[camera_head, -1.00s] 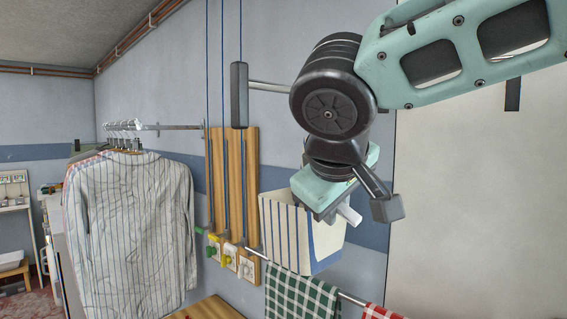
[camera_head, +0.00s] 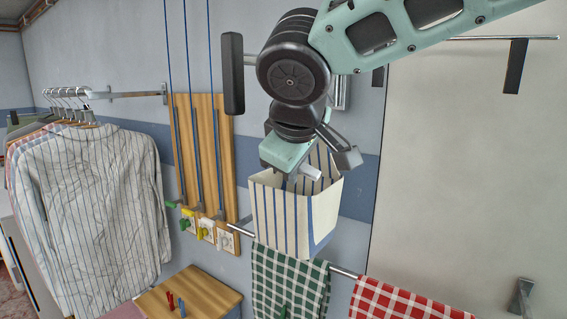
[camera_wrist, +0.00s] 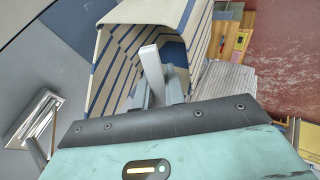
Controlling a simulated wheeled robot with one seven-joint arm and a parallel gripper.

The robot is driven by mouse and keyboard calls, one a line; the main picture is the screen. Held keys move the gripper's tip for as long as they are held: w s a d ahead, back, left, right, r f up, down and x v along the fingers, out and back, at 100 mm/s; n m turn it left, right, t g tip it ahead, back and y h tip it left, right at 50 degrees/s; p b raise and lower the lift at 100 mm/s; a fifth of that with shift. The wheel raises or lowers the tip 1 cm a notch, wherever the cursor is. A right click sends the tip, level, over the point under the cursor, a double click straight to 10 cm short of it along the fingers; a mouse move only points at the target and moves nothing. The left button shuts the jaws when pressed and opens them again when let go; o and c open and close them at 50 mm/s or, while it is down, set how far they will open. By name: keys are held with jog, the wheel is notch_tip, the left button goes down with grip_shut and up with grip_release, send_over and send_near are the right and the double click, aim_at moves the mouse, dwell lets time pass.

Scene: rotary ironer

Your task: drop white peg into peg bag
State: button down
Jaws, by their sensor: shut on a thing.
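The peg bag (camera_head: 268,222) is a cream fabric bag with blue stripes and an open top, on the rail at the wall. In the wrist view its open mouth and striped inside (camera_wrist: 118,72) lie just beyond my gripper. The peg's white end (camera_head: 311,173) also shows in the head view. The fingers are partly hidden.
A green checked cloth (camera_head: 285,285) and a red checked cloth (camera_head: 405,303) hang from the rail below the bag. Striped shirts (camera_head: 90,205) hang at the left. A wooden board (camera_head: 185,150) with coloured hooks is left of the bag. A small wooden table (camera_head: 205,292) holds red and blue pegs.

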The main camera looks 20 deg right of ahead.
jog(key=shift+w+a, duration=0.1)
jog(key=w, duration=0.1)
jog(key=w+d+f+b, duration=0.1)
jog(key=w, duration=0.1)
jog(key=w+d+b, duration=0.1)
jog(key=w, duration=0.1)
jog(key=shift+w+f, duration=0.15)
jog(key=shift+f, duration=0.25)
dwell(0.8)
jog(key=c, duration=0.9)
grip_release()
jog(key=shift+s+a+r+b, duration=0.15)
jog(key=shift+s+a+r, duration=0.15)
jog(key=shift+s, duration=0.65)
jog(key=shift+s+a+r+b, duration=0.2)
jog(key=shift+s+a, duration=0.15)
jog(key=shift+s, duration=0.55)
jog(key=shift+s+a+r+b, duration=0.2)
jog(key=shift+s+a, duration=0.15)
jog(key=shift+s, duration=0.6)
